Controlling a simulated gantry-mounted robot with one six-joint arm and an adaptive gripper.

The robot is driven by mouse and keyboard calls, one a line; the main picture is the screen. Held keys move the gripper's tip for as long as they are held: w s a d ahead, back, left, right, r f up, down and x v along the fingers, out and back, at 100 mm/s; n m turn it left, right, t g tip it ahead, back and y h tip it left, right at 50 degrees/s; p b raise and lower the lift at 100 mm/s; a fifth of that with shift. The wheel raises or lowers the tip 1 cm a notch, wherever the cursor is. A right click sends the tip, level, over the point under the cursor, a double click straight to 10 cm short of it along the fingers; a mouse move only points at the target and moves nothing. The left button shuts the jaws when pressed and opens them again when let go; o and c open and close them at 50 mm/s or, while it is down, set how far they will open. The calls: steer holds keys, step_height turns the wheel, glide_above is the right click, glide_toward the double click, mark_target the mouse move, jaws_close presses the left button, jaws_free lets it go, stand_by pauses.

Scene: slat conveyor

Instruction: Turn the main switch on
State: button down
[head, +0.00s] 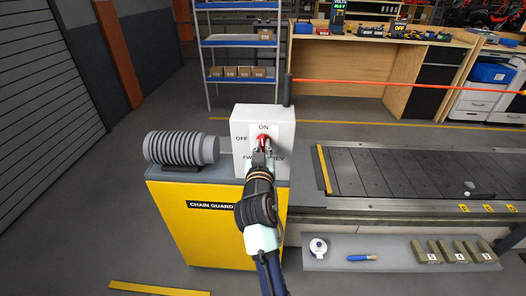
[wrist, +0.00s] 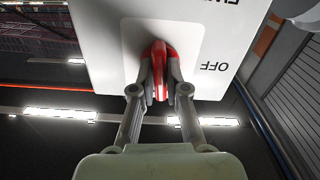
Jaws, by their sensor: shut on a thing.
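The main switch is a red handle (head: 263,140) on the front of a white control box (head: 279,116), which stands on the yellow chain guard. The box has the labels ON at the top, OFF at the left and FWD and REV lower down, partly hidden by my arm. My gripper (head: 263,153) is at the switch with its fingers closed on the red handle. In the wrist view the red handle (wrist: 159,56) sits between the two fingertips of my gripper (wrist: 160,78). The handle's exact pointing direction is hard to tell.
The yellow chain guard (head: 205,235) carries a ribbed grey motor (head: 178,148) left of the box. The slat conveyor (head: 400,172) runs to the right. A shelf (head: 325,262) below it holds a tape roll (head: 318,248), a blue tool (head: 361,258) and several green blocks. A red cord (head: 400,86) stretches right from a post.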

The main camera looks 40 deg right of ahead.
steer(key=shift+m, duration=0.5)
stand_by(0.3)
steer(key=c, duration=1.2)
jaws_free()
steer(key=v, duration=1.2)
